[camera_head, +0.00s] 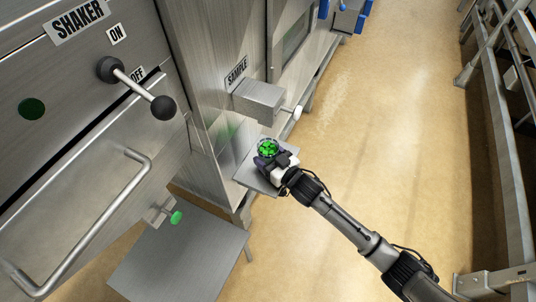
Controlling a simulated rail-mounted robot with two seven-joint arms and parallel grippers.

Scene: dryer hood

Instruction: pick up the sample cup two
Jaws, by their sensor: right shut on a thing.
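A sample cup (268,147) with bright green contents is at the end of my right arm. My right gripper (271,158) is shut on this cup, its fingers partly hiding the cup's lower part. The cup is over or at a small metal shelf (250,175) beside the metal cabinet; I cannot tell whether it touches the shelf. A box labelled SAMPLE (258,99) sticks out of the cabinet just above the cup in the picture. My left gripper is not in view.
At left is the SHAKER panel (60,60) with a black-knobbed lever (137,88) and a large handle (110,220). A green-tipped knob (176,217) sits above a low metal table (180,262). Metal racking (500,130) lines the right; the floor between is clear.

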